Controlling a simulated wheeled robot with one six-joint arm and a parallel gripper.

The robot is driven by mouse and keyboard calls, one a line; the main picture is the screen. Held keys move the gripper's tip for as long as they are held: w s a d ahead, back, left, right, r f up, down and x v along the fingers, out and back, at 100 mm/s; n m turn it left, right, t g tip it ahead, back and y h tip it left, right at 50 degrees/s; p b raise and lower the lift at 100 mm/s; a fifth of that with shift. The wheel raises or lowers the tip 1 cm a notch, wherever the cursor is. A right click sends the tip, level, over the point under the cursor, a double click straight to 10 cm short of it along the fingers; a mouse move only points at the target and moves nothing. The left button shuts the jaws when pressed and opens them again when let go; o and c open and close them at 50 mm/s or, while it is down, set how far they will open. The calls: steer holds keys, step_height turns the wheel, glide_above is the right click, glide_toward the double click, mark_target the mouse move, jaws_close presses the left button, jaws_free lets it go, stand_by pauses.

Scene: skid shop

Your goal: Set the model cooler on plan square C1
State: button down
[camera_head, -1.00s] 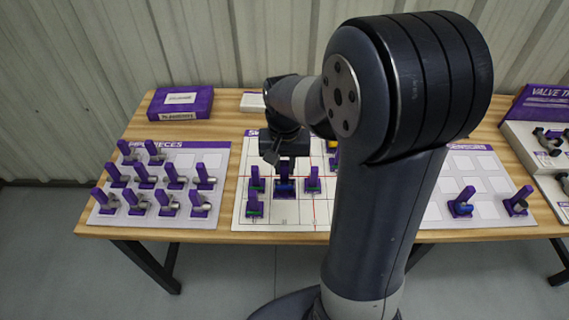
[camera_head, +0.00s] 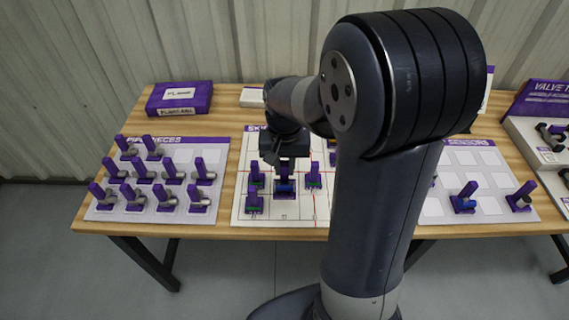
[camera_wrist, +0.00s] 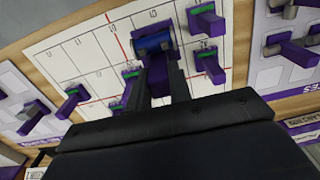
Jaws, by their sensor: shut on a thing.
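The held piece, apparently the model cooler, has a blue cylinder (camera_wrist: 153,43) on a purple base and post. It also shows in the head view (camera_head: 285,187), below my gripper (camera_head: 286,160). In the wrist view my gripper (camera_wrist: 161,88) is shut on its purple post. The piece is over or on the white plan board (camera_head: 270,216), which has a black grid and red lines. I cannot tell whether its base touches the board. The square labels are too small to read surely. Purple pieces with green parts stand on the board to the left (camera_head: 255,172), right (camera_head: 313,175) and front left (camera_head: 254,203).
A pipe pieces tray (camera_head: 100,212) with several purple-posted parts stands left. A sensors tray (camera_head: 490,160) with two pieces lies right. A purple box (camera_head: 180,98) is at the back left, valve display (camera_head: 535,95) far right. My arm hides the board's right side.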

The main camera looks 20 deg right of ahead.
mark_target(285, 182)
steer(key=shift+f+b, duration=1)
steer(key=shift+f, duration=0.55)
steer(key=shift+f+b, duration=1.25)
steer(key=shift+f, duration=0.55)
steer(key=shift+f+b, duration=0.5)
steer(key=shift+f, duration=0.25)
steer(key=c, duration=1.2)
jaws_free()
steer(key=shift+r, duration=0.3)
steer(key=shift+r+p, duration=0.4)
steer(key=shift+p, duration=0.2)
steer(key=shift+r+p, duration=2.9)
steer(key=shift+r, duration=0.55)
